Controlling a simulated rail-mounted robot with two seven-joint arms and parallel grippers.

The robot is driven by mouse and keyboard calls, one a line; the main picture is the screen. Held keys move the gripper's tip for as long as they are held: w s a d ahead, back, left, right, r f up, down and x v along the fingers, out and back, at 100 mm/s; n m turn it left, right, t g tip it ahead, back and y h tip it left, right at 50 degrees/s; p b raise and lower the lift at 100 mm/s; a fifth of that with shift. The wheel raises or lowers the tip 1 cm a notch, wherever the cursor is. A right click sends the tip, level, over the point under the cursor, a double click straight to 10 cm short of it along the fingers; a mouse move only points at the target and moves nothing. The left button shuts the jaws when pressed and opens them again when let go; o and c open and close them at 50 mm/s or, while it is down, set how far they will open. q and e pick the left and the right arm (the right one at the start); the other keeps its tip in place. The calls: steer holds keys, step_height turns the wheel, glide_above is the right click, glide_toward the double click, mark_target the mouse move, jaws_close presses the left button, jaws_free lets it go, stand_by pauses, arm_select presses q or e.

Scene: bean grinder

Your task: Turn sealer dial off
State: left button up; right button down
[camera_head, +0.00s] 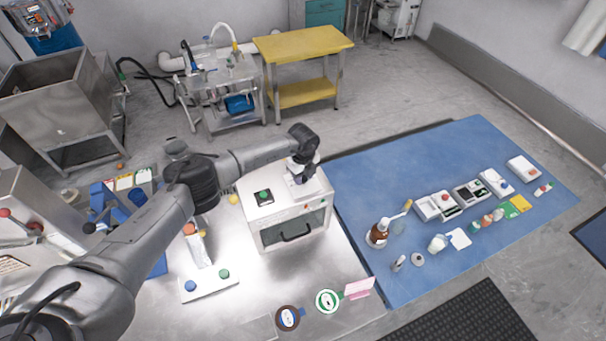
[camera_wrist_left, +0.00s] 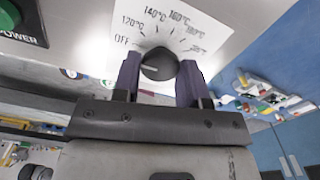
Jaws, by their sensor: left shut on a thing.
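The sealer (camera_head: 285,212) is a white box with a handled front door, standing on the steel table. Its black dial (camera_wrist_left: 159,64) sits on a white scale plate (camera_wrist_left: 185,25) marked OFF, 120°C, 140°C, 160°C and higher. OFF is at the left of the scale. My left gripper (camera_head: 299,174) reaches over the box top; in the left wrist view its two dark fingers (camera_wrist_left: 158,74) stand on either side of the dial, shut on it. The dial's pointer cannot be read clearly. In the head view the gripper hides the dial. My right gripper does not show.
A green POWER button (camera_head: 263,195) is on the sealer's top, left of the dial. A two-button panel (camera_head: 208,284) lies front left. Round labelled items (camera_head: 327,301) lie at the front. A blue mat (camera_head: 460,170) with bottles and small boxes is to the right.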

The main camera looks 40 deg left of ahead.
mark_target(303, 177)
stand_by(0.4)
arm_select(q)
steer(key=o, duration=0.7)
steer(key=shift+o, duration=1.1)
step_height(303, 177, up, 14)
steer(key=b, duration=0.2)
steer(key=shift+f, duration=0.1)
